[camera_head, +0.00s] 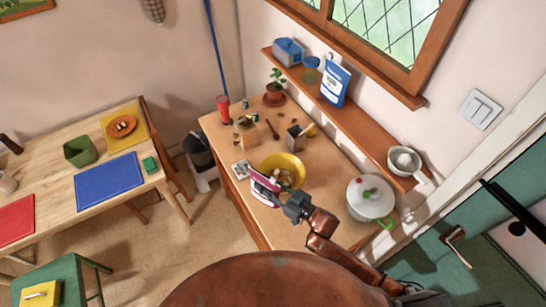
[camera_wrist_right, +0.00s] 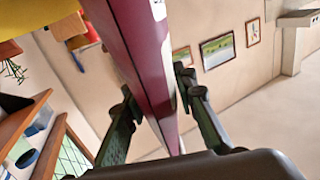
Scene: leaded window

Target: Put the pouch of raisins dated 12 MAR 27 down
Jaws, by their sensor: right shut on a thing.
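My right gripper (camera_head: 281,197) is shut on a purple-red pouch (camera_head: 264,186) with a pale front. It holds the pouch at the front edge of the wooden counter (camera_head: 262,222), in front of the yellow bowl. I cannot tell whether the pouch touches the counter. In the right wrist view the pouch (camera_wrist_right: 137,45) runs up between the two fingers of the right gripper (camera_wrist_right: 157,92), seen edge-on. No date is readable on it. My left gripper is not in view.
A yellow bowl (camera_head: 296,164) with pale things in it stands just behind the pouch. A lidded white pot (camera_head: 371,197) is to the right. A wooden block (camera_head: 246,135), a dark grey box (camera_head: 294,136) and a red cup (camera_head: 223,107) stand farther back. A wall shelf (camera_head: 345,116) hangs above.

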